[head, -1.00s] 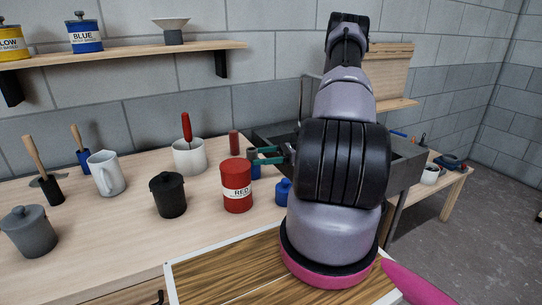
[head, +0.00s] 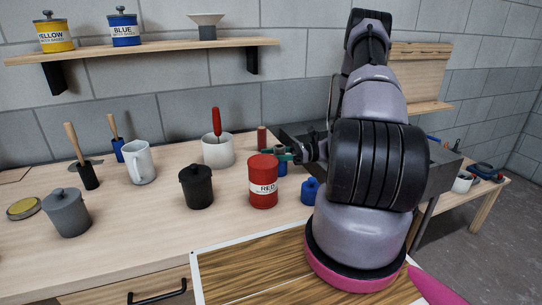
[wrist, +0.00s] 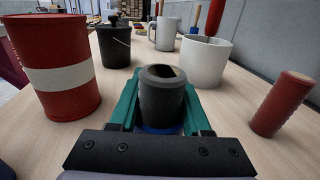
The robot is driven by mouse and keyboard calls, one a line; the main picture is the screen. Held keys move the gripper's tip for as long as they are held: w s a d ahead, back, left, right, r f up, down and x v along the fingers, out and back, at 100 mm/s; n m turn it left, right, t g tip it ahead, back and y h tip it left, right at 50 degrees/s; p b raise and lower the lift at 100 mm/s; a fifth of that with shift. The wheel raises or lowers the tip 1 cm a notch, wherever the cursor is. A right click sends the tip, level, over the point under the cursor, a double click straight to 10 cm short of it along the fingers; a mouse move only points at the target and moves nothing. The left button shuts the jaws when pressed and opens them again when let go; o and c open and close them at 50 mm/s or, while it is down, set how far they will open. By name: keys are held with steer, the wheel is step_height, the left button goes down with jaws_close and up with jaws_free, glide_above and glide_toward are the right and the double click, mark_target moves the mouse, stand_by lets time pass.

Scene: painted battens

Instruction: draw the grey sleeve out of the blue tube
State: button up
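The grey sleeve (wrist: 162,98) is a dark hollow cylinder, standing upright in the wrist view. Below it a bit of the blue tube (wrist: 160,130) shows; the tube also shows in the head view (head: 280,168), just right of the red can. My gripper (wrist: 160,95) has its teal fingers on both sides of the sleeve, with no clear gap, and looks shut on it. In the head view my gripper (head: 284,153) is behind the red can, and the sleeve is hard to make out there. How deep the sleeve sits in the tube is hidden.
The red can (head: 263,182) stands close in front of my gripper, with a small blue bottle (head: 310,191) to its right. A red cylinder (wrist: 283,103) and white pot (wrist: 206,62) are near the fingers. A black pot (head: 197,187) and white jug (head: 139,162) stand further left.

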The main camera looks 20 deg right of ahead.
jaws_close()
step_height(320, 180, up, 8)
stand_by(1.5)
stand_by(0.6)
steer(key=shift+r, duration=1.4)
